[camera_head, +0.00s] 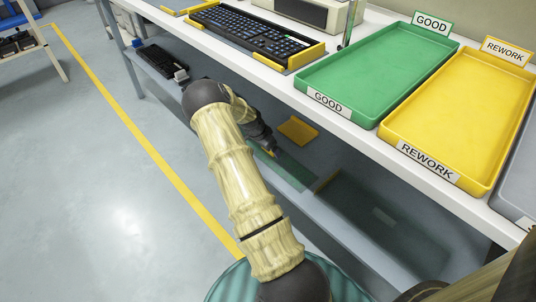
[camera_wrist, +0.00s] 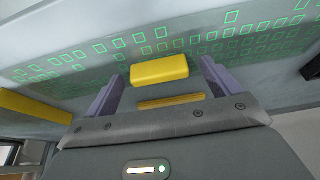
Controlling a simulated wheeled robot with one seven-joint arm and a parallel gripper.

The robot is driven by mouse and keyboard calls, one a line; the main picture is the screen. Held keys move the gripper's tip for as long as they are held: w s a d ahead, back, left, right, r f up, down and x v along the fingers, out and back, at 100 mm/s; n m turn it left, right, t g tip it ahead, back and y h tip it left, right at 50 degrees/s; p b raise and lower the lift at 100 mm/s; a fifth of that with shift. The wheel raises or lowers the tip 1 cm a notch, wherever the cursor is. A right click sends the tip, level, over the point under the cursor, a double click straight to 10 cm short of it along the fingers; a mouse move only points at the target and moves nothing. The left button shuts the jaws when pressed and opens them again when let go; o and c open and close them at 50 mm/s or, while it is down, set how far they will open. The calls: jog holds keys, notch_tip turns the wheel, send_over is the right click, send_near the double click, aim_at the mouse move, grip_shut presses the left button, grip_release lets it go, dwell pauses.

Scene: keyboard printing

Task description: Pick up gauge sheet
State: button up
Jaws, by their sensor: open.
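The gauge sheet (camera_wrist: 110,50) is a clear sheet with rows of green key outlines, spanning the upper part of the wrist view. In the head view a greenish see-through strip (camera_head: 296,174), which looks like the sheet, lies at the lower shelf under the bench. A yellow block (camera_wrist: 160,70) shows at the sheet's near edge, between my fingertips in the picture. My gripper (camera_wrist: 161,73) is open, one purple finger on each side of the block. I cannot tell whether they touch it. In the head view my arm hides most of the gripper.
A green GOOD tray (camera_head: 375,65) and a yellow REWORK tray (camera_head: 465,105) stand on the bench above, beside a keyboard (camera_head: 250,32) in a yellow-edged holder. A dark keyboard (camera_head: 160,62) lies on the lower shelf. The bench edge overhangs my arm.

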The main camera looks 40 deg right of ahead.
jog(key=shift+s+r, duration=0.1)
jog(key=shift+s, duration=0.05)
jog(key=c, duration=1.2)
jog(key=shift+o, duration=0.2)
jog(key=shift+r, duration=0.1)
jog(key=shift+r+p, duration=0.45)
jog(key=shift+r, duration=0.15)
notch_tip(320, 180, up, 3)
jog(key=shift+f+p, duration=0.2)
jog(key=shift+p, duration=0.45)
jog(key=s+a+p, duration=0.1)
jog(key=a+p, duration=0.2)
jog(key=a, duration=1.5)
jog(key=shift+f+p, duration=0.25)
jog(key=shift+p, duration=0.1)
